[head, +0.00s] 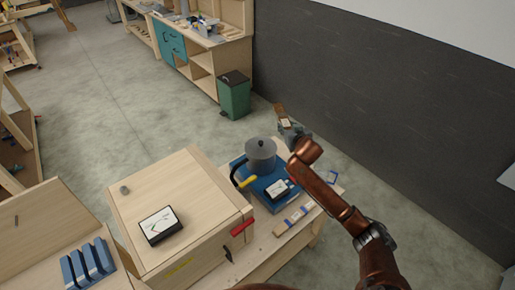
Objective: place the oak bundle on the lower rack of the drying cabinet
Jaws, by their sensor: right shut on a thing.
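My right gripper (294,131) is at the back end of the bench, beyond the grey pot. It is shut on a small brown wooden piece (279,109) with a pale patch, perhaps the oak bundle; the gripper partly hides it. A pale wooden box (150,195), probably the drying cabinet, stands left of the gripper with a dial on its top and a red piece on its right edge. Its front and any racks inside are not visible. My left gripper is not in view.
A grey lidded pot (261,156) with a black hose stands on a blue base (270,196) beside the box. A wooden strip with blue bands (297,219) lies on the bench. Blue slotted blocks (88,263) are at lower left. A green bin (234,95) stands on open floor.

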